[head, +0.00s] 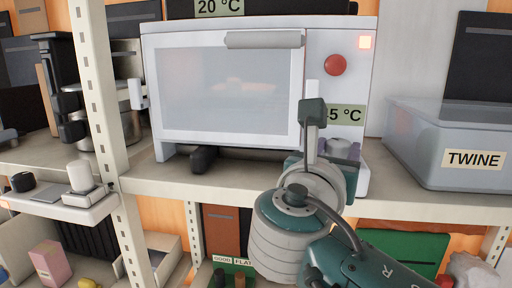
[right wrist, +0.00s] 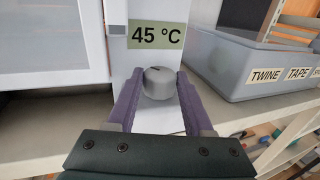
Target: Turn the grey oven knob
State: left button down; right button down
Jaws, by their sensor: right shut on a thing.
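The white oven (head: 310,75) stands on a shelf, with its glass door (head: 225,90) shut. The grey knob (right wrist: 159,83) is on the oven's right-hand panel, below a green label reading 45 °C (right wrist: 157,35). In the right wrist view, the purple fingers of my right gripper (right wrist: 159,92) stand on either side of the knob and are shut on it. In the head view my right gripper (head: 342,150) is at the lower right of the oven, and it largely hides the knob. My left gripper is not in view.
A grey lidded bin (head: 440,150) marked TWINE stands close to the right. A shelf post (head: 98,100) and pots are at the left. The shelf front (head: 170,185) left of my arm is clear.

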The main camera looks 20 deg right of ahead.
jog(key=shift+r, duration=0.1)
jog(key=shift+c, duration=1.5)
grip_release()
jog(key=b+v, duration=0.1)
jog(key=v, duration=0.9)
jog(key=shift+b, duration=0.35)
jog(key=shift+d, duration=0.1)
